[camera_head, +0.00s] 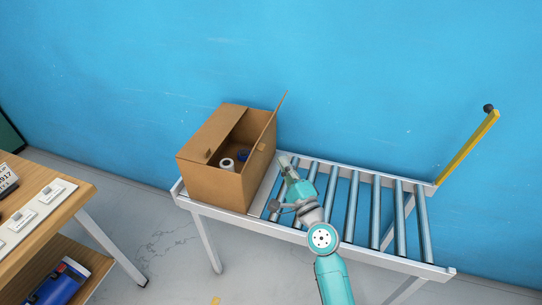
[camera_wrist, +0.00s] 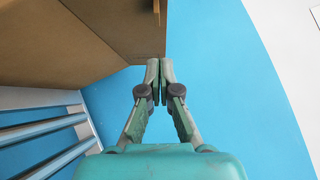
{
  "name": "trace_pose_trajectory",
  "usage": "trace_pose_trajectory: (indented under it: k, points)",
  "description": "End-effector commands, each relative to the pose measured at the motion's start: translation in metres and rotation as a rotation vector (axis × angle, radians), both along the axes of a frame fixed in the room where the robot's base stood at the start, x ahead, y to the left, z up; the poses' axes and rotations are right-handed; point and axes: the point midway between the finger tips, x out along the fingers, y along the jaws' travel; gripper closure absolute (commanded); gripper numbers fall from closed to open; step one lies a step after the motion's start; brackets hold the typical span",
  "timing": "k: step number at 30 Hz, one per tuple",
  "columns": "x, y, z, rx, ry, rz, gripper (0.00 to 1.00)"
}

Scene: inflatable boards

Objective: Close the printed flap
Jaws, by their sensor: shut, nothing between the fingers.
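An open cardboard box (camera_head: 215,188) stands on the left end of a roller conveyor. My gripper (camera_head: 284,160) is just right of the box, beside the right flap. In the wrist view my gripper (camera_wrist: 160,64) is shut and empty, its tips at the edge of the brown cardboard (camera_wrist: 110,28); whether they touch is unclear.
A white roll (camera_head: 227,164) and a dark blue item (camera_head: 243,156) lie inside the box. The conveyor's rollers (camera_head: 375,208) are bare to the right. A yellow post (camera_head: 467,147) rises at its far right. A wooden table (camera_head: 62,200) stands at the left. A blue wall is behind.

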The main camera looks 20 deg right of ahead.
Motion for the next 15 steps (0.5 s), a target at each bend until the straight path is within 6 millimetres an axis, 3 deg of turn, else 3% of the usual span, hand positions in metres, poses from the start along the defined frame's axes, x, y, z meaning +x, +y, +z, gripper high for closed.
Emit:
trace_pose_trajectory:
  k: [1, 15]
  points:
    - [0.009, 0.002, 0.004, -0.001, -0.003, 0.001, 1.00]
    - [0.026, 0.029, 0.016, -0.001, 0.000, 0.000, 1.00]
